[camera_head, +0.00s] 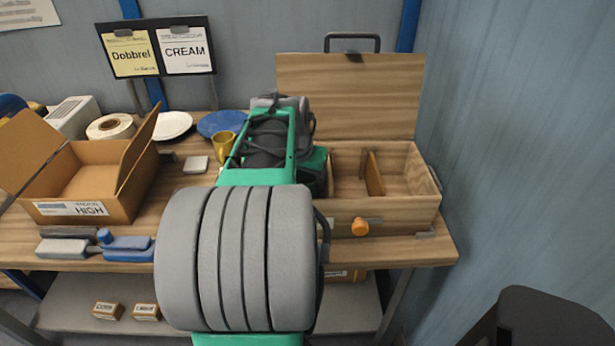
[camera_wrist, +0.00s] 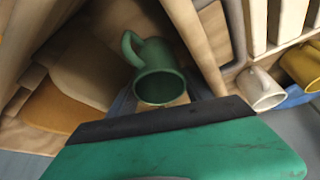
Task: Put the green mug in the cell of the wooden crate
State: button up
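The green mug (camera_wrist: 160,80) shows in the wrist view just beyond my gripper's black edge, with its mouth toward the camera and its handle at the upper left. The head view does not show it; my arm blocks that area. My gripper (camera_wrist: 165,118) shows only as a green and black body in the wrist view. Its fingertips are not clear, so I cannot tell whether it grips the mug. The wooden crate (camera_head: 390,213) stands open at the right of the bench, lid up, with a divider (camera_head: 373,174) inside. My arm reaches beside its left end.
A yellow mug (camera_head: 222,144), a blue plate (camera_head: 215,122) and a white plate (camera_head: 172,124) are left of my arm. A white cup (camera_wrist: 262,88) shows in the wrist view. An open cardboard box (camera_head: 90,195) stands left. A blue wall (camera_head: 530,150) bounds the right.

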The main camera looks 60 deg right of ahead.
jog(key=p+v, duration=0.1)
jog(key=v, duration=1.2)
jog(key=w+a+f+n+t+y, duration=0.1)
jog(key=w+a+f+n, duration=0.25)
jog(key=w+a, duration=0.35)
jog(key=w+a+f+n+t+y, duration=0.1)
jog(key=w+a+f+n, duration=0.2)
jog(key=w+a+n, duration=0.45)
jog(key=s+a+f+n+y, duration=0.1)
jog(key=a+f+n, duration=0.2)
jog(key=a, duration=0.9)
jog(key=s+a+f+n+y, duration=0.1)
jog(key=a+f+n, duration=0.2)
jog(key=a, duration=0.9)
notch_tip(320, 180, down, 2)
jog(key=shift+f+y, duration=0.2)
jog(key=shift+y, duration=0.1)
